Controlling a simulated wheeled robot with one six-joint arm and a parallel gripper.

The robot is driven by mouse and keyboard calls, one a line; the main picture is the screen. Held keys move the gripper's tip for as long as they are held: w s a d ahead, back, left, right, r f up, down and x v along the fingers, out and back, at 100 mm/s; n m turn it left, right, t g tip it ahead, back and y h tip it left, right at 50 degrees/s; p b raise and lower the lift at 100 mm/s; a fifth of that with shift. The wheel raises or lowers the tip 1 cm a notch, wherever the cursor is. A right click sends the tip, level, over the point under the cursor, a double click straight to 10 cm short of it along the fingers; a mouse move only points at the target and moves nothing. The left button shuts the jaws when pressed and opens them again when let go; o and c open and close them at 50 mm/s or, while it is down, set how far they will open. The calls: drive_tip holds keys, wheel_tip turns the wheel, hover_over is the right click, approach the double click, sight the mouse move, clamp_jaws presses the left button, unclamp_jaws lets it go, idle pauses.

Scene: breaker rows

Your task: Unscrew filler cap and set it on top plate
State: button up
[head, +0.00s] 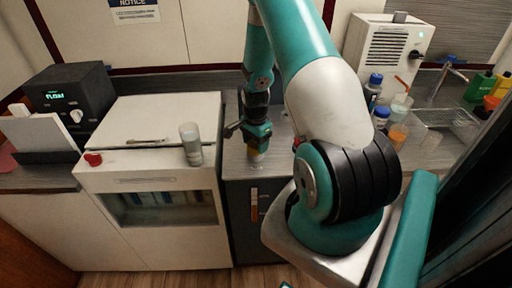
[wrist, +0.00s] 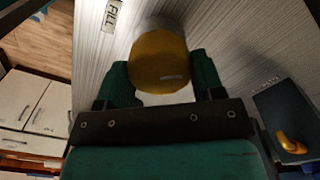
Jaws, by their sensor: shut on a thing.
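The yellow filler cap (wrist: 158,62) sits between the two green fingers of my gripper (wrist: 163,80) in the wrist view, and my gripper is shut on it. A grey round neck (wrist: 163,22) shows just behind the cap; I cannot tell whether the cap is still threaded on it. The brushed metal top plate (wrist: 228,40) lies around it, with a "FILL" label (wrist: 112,14) beside the neck. In the head view my gripper (head: 257,138) points down over the top plate (head: 236,168), and the cap (head: 255,155) shows as a small yellow patch below it.
A dark block with an orange handle (wrist: 290,143) is at the right in the wrist view. In the head view a glass (head: 191,145) stands on the white cabinet to the left, near a red knob (head: 93,159). Bottles and cups (head: 398,108) crowd the counter to the right.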

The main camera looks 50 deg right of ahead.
drive_tip(key=n, duration=0.9)
drive_tip(key=o, duration=0.8)
